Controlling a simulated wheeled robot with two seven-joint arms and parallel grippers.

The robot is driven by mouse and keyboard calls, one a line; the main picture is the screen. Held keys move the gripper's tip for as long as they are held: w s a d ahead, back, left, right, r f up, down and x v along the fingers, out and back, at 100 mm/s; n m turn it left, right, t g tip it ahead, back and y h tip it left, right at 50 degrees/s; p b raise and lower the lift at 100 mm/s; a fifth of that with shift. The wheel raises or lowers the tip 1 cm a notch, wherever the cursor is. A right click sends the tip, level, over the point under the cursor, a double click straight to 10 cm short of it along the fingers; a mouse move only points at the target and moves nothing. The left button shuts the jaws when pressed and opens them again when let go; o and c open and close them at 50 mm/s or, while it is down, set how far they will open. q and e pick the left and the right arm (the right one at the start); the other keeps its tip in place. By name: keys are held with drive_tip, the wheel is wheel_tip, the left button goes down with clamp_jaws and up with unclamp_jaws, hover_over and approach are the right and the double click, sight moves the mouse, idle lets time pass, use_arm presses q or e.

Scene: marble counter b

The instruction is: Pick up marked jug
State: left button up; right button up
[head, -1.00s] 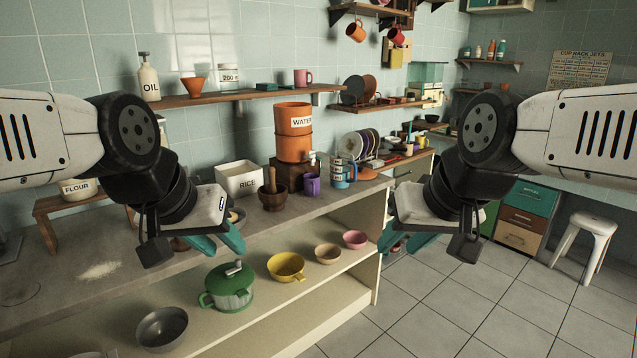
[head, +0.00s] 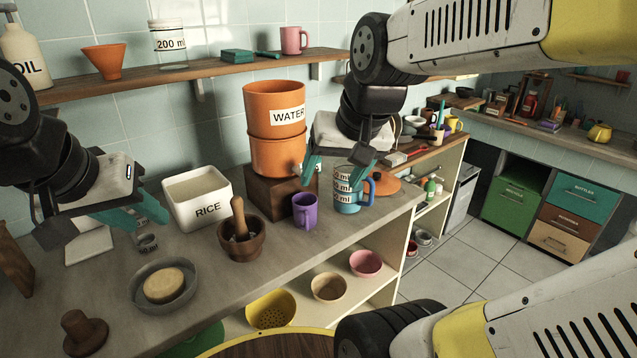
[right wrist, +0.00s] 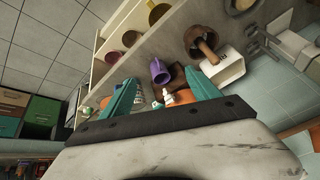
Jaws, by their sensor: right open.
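The marked jug (head: 347,198) is blue with white measure labels and a handle on its right. It stands upright on the marble counter (head: 215,285), right of the purple mug (head: 305,211). My right gripper (head: 338,166) is open above the jug and hides part of its top. I cannot tell from this view how far apart they are. In the right wrist view my fingers (right wrist: 162,92) are spread, with the purple mug beyond them; I cannot make out the jug clearly there. My left gripper (head: 136,210) is open and empty over the counter's left part.
An orange water container (head: 274,155) on a wooden block stands left of the jug. A mortar with pestle (head: 241,240), a rice box (head: 197,200) and a grey bowl (head: 163,285) are further left. The counter's front edge is close.

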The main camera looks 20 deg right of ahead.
drive_tip(key=w+d+f+m+g+h, duration=0.25)
drive_tip(key=w+d+m, duration=0.35)
drive_tip(key=w, duration=0.5)
drive_tip(key=m+g+h, duration=0.2)
drive_tip(key=m, duration=0.3)
hover_over(367, 179)
drive_tip(key=a, duration=0.2)
drive_tip(key=shift+t, duration=0.25)
drive_tip(key=f, duration=0.8)
drive_tip(key=shift+s+d+f, duration=0.25)
drive_tip(key=shift+s, duration=0.15)
drive_tip(key=x, duration=0.8)
drive_tip(key=shift+r, duration=0.1)
clamp_jaws()
